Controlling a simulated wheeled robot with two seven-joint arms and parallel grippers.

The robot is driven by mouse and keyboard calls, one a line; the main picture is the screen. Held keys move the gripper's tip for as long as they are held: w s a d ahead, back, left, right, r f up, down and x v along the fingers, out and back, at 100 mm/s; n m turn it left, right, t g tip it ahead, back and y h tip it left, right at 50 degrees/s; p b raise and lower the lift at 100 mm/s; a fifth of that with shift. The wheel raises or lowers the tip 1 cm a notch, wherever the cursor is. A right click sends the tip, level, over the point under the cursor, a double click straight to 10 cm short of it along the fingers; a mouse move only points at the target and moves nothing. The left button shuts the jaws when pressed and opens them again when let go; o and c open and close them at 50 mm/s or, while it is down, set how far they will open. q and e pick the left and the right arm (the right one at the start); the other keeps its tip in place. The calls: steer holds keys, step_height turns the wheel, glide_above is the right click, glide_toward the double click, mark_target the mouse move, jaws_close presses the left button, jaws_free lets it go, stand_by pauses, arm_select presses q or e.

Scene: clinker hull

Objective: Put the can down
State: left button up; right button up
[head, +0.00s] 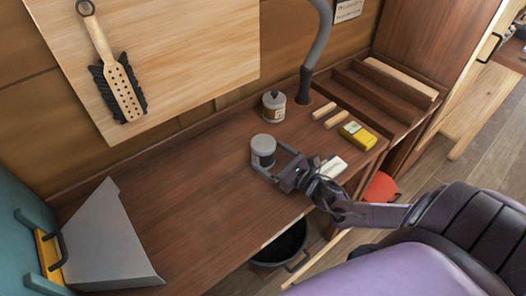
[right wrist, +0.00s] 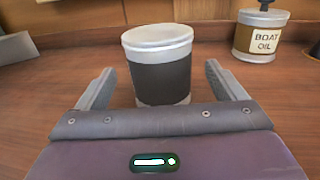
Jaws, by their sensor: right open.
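The can (head: 263,150) has a pale lid and a dark grey band and stands upright on the wooden bench (head: 190,190). My right gripper (head: 268,158) is open, with its fingers reaching to either side of the can. In the right wrist view the can (right wrist: 161,65) stands between the two open fingers (right wrist: 165,88), with a visible gap on each side. The lower front of the can is partly hidden by the gripper body in that view. My left gripper is not in view.
A boat oil can (head: 274,106) stands behind, also in the right wrist view (right wrist: 260,35). A yellow box (head: 358,135), wooden blocks (head: 330,114) and a pale block (head: 334,166) lie to the right. A grey metal piece (head: 110,240) stands left. The bench's middle left is clear.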

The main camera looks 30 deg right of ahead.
mark_target(259, 147)
steer(key=x, duration=0.5)
steer(key=shift+r+p, duration=0.1)
steer(key=shift+p, duration=0.3)
steer(key=shift+w+a, duration=0.1)
steer(key=shift+w, duration=0.3)
steer(key=shift+s, duration=0.1)
steer(key=shift+c, duration=1.1)
steer(key=c, duration=1.3)
step_height(259, 147, up, 20)
steer(key=shift+f+b, duration=0.1)
steer(key=shift+b, duration=0.3)
